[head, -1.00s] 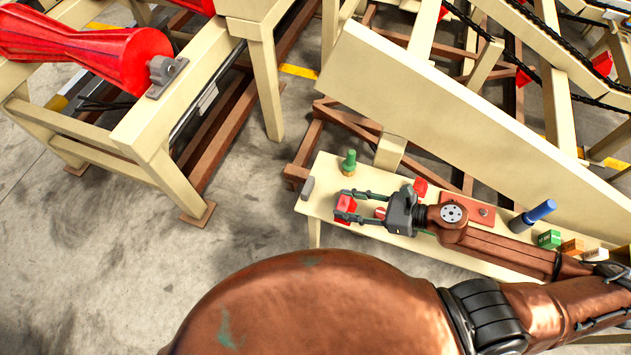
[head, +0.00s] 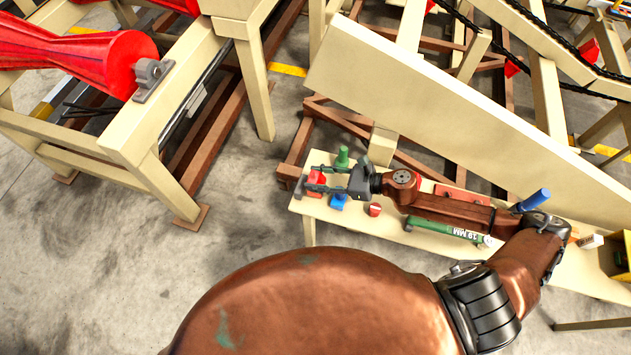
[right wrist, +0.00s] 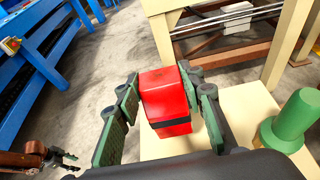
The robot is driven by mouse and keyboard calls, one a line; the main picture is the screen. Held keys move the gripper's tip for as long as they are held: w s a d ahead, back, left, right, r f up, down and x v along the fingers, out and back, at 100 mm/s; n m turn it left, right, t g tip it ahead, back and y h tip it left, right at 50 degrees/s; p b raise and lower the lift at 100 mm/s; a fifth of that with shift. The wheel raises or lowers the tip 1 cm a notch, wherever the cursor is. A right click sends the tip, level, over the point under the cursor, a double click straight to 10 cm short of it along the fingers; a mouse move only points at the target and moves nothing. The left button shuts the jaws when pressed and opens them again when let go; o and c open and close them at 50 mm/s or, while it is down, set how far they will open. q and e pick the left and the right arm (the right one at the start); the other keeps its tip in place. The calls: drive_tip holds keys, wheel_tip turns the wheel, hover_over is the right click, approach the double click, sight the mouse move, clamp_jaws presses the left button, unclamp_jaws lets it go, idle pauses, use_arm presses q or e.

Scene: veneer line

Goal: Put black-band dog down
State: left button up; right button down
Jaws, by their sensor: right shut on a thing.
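The black-band dog is a red block (head: 316,178) with a black band near one end, seen clearly in the right wrist view (right wrist: 165,95). My right gripper (head: 315,180) is shut on it at the left end of the cream bench (head: 312,208). The fingers (right wrist: 166,100) lie along both sides of the block. Whether its underside touches the bench I cannot tell. My left gripper (right wrist: 70,162) shows small at the lower left of the right wrist view, apparently with its fingers apart and empty; it is outside the head view.
A green peg (head: 342,157) stands just behind my right gripper. A dark grey block (head: 299,187) lies at the bench's left end. A blue block (head: 338,202) and a white-banded red block (head: 375,209) lie in front. A green tube (head: 450,230) and blue-handled tool (head: 535,201) are further right.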

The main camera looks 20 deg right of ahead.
drive_tip(key=shift+w+a+f, duration=0.15)
drive_tip(key=shift+w+f, duration=0.25)
wheel_tip(320, 180, down, 3)
drive_tip(key=shift+w+r, duration=0.15)
drive_tip(key=shift+r, duration=0.05)
drive_tip(key=shift+f, duration=0.35)
use_arm(q)
drive_tip(key=shift+s+f, duration=0.25)
drive_tip(key=shift+s, duration=0.9)
use_arm(e)
drive_tip(key=shift+f, duration=0.1)
drive_tip(key=c, duration=1.8)
unclamp_jaws()
drive_tip(key=shift+f+b, duration=0.15)
drive_tip(key=shift+b, duration=0.2)
drive_tip(key=o, duration=0.5)
use_arm(q)
drive_tip(key=shift+w+f, duration=0.1)
drive_tip(key=shift+w, duration=0.25)
